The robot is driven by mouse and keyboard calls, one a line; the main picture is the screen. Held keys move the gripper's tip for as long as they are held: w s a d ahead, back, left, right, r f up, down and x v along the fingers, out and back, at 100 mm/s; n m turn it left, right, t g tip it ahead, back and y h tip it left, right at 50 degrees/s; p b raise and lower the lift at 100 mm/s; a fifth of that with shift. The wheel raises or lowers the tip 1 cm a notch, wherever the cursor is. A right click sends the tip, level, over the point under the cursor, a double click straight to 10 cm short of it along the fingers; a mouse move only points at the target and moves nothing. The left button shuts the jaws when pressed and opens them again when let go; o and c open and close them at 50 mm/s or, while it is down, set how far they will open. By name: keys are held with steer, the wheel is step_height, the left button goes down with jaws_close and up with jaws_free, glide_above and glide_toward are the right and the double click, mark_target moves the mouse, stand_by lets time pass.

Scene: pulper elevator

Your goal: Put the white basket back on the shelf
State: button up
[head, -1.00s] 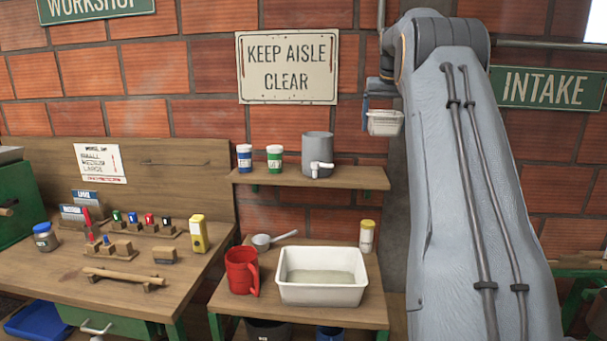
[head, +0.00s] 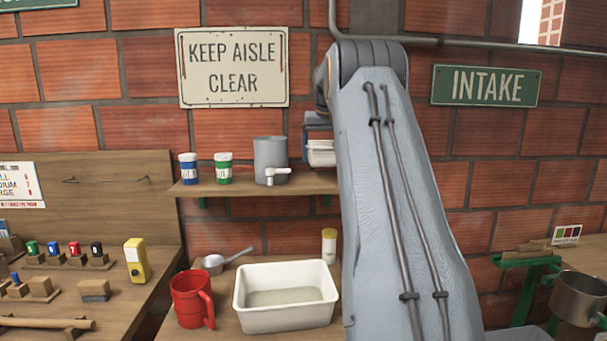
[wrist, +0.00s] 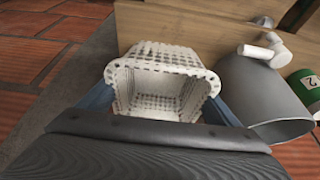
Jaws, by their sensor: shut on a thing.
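The white basket (wrist: 160,90) is a small perforated basket, seen from above in the wrist view. My gripper (wrist: 155,105) is shut on it, with a blue finger on either side of its rim. In the head view the basket (head: 321,153) shows partly, beside my arm, at the height of the grey pot and near the right part of the shelf. The wooden shelf (head: 225,188) is on the brick wall. In the wrist view the shelf board (wrist: 180,25) lies beyond the basket. I cannot tell whether the basket touches the shelf. My arm hides the shelf's right end.
A grey pot with a white tap (head: 270,158) stands on the shelf, close to my gripper. A blue-labelled jar (head: 188,168) and a green-labelled jar (head: 223,168) stand left of it. Below are a white tub (head: 285,312) and a red mug (head: 192,302).

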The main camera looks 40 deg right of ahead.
mark_target(322, 182)
steer(key=shift+f+p, duration=0.85)
steer(key=shift+f, duration=2.25)
steer(key=shift+f, duration=0.15)
steer(key=o, duration=1.2)
steer(key=b+v, duration=0.3)
steer(key=v, duration=0.9)
steer(key=shift+w, duration=0.1)
